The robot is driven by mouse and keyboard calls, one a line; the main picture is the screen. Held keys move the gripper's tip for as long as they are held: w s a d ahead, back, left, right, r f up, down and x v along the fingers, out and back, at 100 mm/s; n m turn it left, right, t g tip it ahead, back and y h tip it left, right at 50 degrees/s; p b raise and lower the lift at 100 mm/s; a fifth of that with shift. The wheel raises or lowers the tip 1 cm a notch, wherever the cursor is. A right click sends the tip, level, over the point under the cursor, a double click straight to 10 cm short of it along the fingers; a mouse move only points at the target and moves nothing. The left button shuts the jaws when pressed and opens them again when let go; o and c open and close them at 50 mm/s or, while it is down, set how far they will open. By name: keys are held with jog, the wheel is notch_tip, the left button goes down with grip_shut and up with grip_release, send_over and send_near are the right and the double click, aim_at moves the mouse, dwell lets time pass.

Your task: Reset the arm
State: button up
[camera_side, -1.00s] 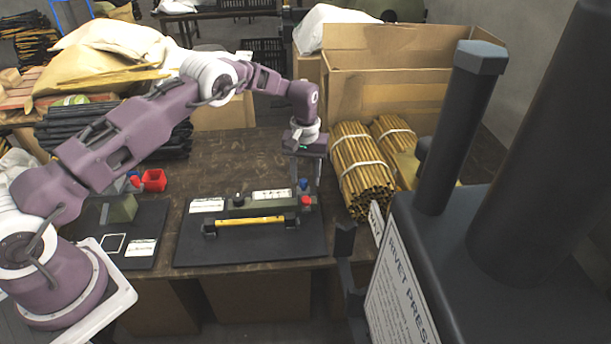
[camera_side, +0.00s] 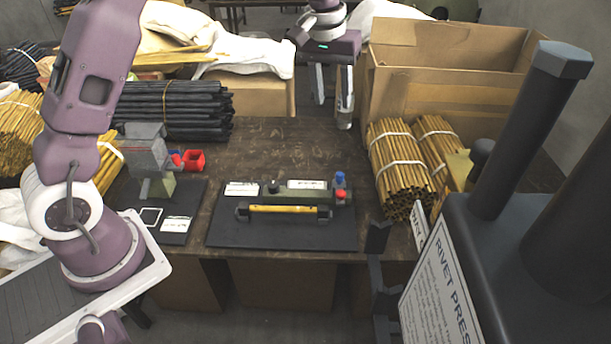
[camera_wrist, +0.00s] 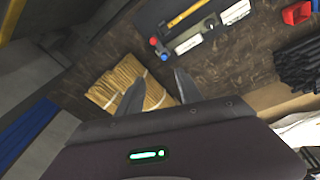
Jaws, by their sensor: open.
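My gripper (camera_side: 331,97) is open and empty, raised over the back of the table (camera_side: 290,150), to the left of a cardboard box. Its two fingers hang apart and point down in the side view. In the wrist view my gripper (camera_wrist: 157,86) shows its fingers spread with nothing between them.
The dark rivet press (camera_side: 480,240) fills the right foreground.

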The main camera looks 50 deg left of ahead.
jog(key=s+d+r+m+t, duration=0.1)
jog(key=s+r+m, duration=0.1)
jog(key=s+r, duration=0.85)
jog(key=s+f+m+t, duration=0.1)
jog(key=s+f, duration=0.1)
jog(key=s, duration=0.9)
jog(key=s+d+f+m+t, duration=0.1)
jog(key=s, duration=1.1)
jog(key=shift+s+d+f+m+t, duration=0.15)
jog(key=shift+d+f+m+t, duration=0.15)
jog(key=shift+f+t, duration=0.1)
